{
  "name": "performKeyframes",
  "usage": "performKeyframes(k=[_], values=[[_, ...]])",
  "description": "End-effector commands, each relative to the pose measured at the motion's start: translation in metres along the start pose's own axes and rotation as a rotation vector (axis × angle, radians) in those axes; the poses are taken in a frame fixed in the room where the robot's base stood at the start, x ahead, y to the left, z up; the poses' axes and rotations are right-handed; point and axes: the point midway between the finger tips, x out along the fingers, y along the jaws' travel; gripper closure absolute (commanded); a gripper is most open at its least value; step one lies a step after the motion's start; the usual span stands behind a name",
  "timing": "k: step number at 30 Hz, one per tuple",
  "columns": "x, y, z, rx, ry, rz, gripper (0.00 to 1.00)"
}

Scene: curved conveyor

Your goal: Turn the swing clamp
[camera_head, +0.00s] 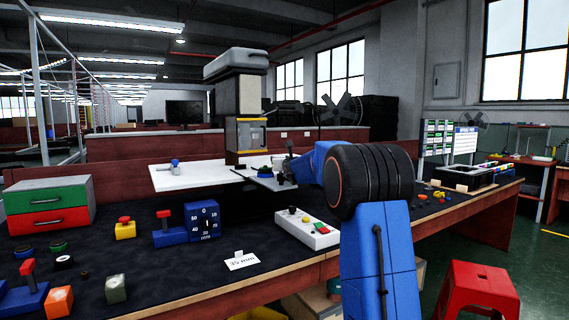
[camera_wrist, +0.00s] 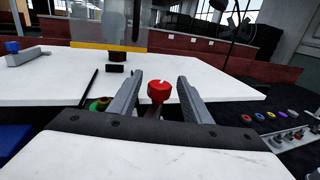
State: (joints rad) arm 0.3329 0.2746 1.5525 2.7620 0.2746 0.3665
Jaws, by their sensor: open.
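A red knob-like part (camera_wrist: 159,92) with a pale mark on top stands between the fingers of my gripper (camera_wrist: 158,100) in the wrist view. It sits on a stem whose lower part is hidden by my gripper. The fingers are open, one on each side, with a visible gap to the knob. I cannot tell for sure that this is the swing clamp. In the head view my gripper (camera_head: 284,172) is at the right end of the white worktop (camera_head: 200,178), partly hidden by my blue arm. A small blue-topped fixture (camera_head: 175,166) stands on that worktop.
A yellow-framed machine head (camera_head: 251,136) stands behind the white top. A control box with buttons (camera_head: 308,228) lies on the dark bench in front. A dial block (camera_head: 204,221), a green-and-red drawer box (camera_head: 48,205) and coloured parts fill the bench's left side.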

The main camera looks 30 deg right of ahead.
Motion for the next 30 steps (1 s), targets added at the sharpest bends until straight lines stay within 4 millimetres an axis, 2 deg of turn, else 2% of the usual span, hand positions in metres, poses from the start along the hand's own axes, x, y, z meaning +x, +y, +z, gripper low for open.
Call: performKeyframes(k=[5,24,30], values=[[-0.02,0.0,0.001,0.0,-0.001,0.0,0.56],[-0.128,0.0,0.001,-0.001,-0.001,-0.001,0.56],[-0.156,0.0,0.001,0.0,-0.002,0.0,0.56]])
